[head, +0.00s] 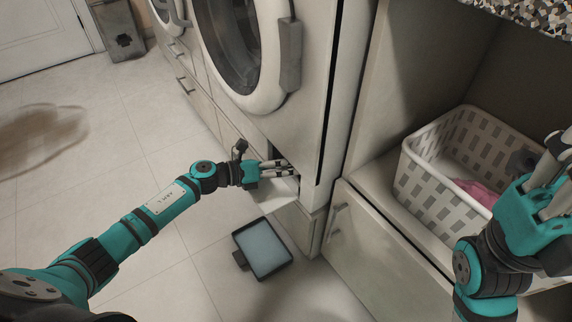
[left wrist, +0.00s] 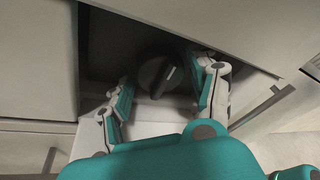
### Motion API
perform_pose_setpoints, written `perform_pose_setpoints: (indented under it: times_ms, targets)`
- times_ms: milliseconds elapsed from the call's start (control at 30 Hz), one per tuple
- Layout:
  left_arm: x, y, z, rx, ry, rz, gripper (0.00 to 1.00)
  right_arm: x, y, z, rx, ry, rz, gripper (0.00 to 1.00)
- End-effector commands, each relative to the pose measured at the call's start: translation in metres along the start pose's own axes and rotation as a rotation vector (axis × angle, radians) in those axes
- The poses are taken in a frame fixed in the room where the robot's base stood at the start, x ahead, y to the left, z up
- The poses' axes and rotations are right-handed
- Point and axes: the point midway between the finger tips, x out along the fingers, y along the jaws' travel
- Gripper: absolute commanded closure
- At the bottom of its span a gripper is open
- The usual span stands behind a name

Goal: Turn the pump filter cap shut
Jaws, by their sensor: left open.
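The pump filter cap (left wrist: 153,74) is a dark round knob with a raised grip bar, set in the dark opening low on the washing machine (head: 262,122). In the left wrist view its grip bar slants, top leaning right. My left gripper (left wrist: 163,82) is open, with one finger on each side of the cap; I cannot tell whether either finger touches it. In the head view the left gripper (head: 275,170) reaches into the opening, and the cap is hidden there. My right gripper (head: 552,178) is at the right edge, beside the basket, partly cut off.
A white flap (head: 280,196) hangs open below the opening. A shallow dark tray (head: 288,263) with pale blue contents lies on the floor in front. A white laundry basket (head: 425,185) with pink cloth (head: 477,192) stands right. The tiled floor at left is mostly clear.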

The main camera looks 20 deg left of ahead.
Motion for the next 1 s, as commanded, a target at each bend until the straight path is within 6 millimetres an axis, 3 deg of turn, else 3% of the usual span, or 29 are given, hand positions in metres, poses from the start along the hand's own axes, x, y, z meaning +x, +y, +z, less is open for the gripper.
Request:
perform_pose_setpoints:
  times_ms: [167,633,800,1000]
  targets:
    - [-0.013,0.001,0.000,0.000,0.000,0.002,0.39,0.000,0.000,0.001,0.000,-0.002,0.000,1.00]
    - [-0.104,0.001,-0.001,-0.002,0.002,0.002,0.39,0.000,0.000,0.000,0.001,0.002,0.001,1.00]
    - [-0.118,0.001,-0.001,-0.001,0.001,0.001,0.39,0.001,0.000,0.000,0.001,0.003,0.001,1.00]
    - [-0.120,0.000,0.000,0.000,0.000,0.000,0.39,0.001,0.000,0.000,0.001,0.003,0.001,1.00]
